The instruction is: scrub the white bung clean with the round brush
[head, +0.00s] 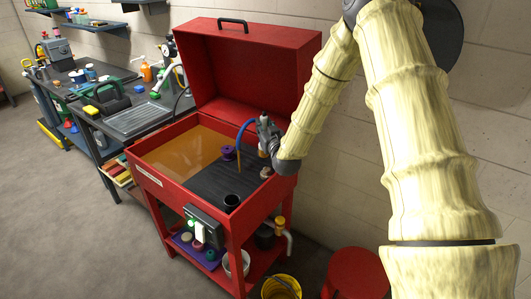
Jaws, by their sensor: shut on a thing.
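My gripper (264,145) is over the right side of the open red parts washer (165,190), pointing down. It is shut on a slim tan thing, which looks like the handle of the round brush (263,153); the fingers hide much of it. A small brownish round thing (266,172) lies just below the gripper, near the tub's right edge; I cannot tell whether they touch. A purple round piece (228,153) sits to the left of my gripper. I cannot make out a white bung for certain.
A blue hose (241,131) curves up beside my gripper. A black cup (232,201) stands at the front of the dark grate (205,182). The raised red lid (245,70) stands behind. A yellow bucket (281,288) and red stool (357,270) are on the floor.

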